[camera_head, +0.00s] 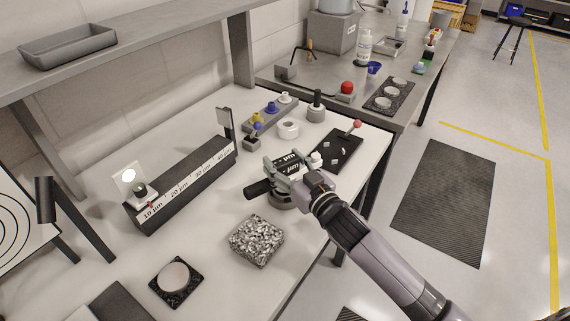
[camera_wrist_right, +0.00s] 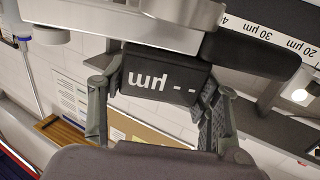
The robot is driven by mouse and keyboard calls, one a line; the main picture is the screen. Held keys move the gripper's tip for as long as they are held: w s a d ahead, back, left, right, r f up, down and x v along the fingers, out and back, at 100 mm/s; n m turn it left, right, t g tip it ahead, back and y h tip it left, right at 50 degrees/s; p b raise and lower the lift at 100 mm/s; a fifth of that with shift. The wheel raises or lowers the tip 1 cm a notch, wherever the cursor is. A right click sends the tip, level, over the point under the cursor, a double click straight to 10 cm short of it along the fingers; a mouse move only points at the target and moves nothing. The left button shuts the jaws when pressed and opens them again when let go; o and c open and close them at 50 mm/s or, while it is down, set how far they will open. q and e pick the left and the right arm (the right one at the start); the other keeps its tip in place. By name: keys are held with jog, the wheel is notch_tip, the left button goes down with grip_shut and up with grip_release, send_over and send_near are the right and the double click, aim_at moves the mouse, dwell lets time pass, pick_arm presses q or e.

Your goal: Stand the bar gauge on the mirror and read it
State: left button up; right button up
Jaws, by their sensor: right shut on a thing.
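My right gripper (camera_head: 287,170) is shut on the bar gauge, a black block (camera_head: 288,160) whose display reads "-- µm". A black rounded end (camera_head: 257,190) sticks out to its left. In the right wrist view, the gauge's display (camera_wrist_right: 160,83) sits between the two fingers of my right gripper (camera_wrist_right: 158,115), below a grey bar. A grey round piece (camera_head: 284,204) shows just under the gripper; I cannot tell whether it belongs to the gauge or touches it. A pale round disc (camera_head: 173,276), possibly the mirror, lies on a dark square pad at the front left. My left gripper is out of view.
A speckled block (camera_head: 257,240) lies in front of my right gripper. A long dark scale marked in µm (camera_head: 180,184) stands to the left. A dark plate with small pieces (camera_head: 337,151), a white ring (camera_head: 288,129) and a black-handled weight (camera_head: 316,106) stand behind.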

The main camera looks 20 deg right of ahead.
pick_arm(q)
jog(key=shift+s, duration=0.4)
pick_arm(e)
jog(key=shift+f, duration=0.15)
jog(key=shift+f, duration=0.15)
jog(key=o, duration=1.1)
jog(key=shift+f, duration=0.1)
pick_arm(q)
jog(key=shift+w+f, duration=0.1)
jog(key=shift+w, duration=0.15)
pick_arm(e)
jog(key=o, duration=0.4)
pick_arm(q)
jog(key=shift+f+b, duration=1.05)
jog(key=shift+b, duration=0.1)
pick_arm(e)
jog(key=shift+r+v, duration=0.15)
jog(key=shift+v, duration=2.85)
jog(key=shift+r+v, duration=0.15)
jog(key=shift+v, duration=2.85)
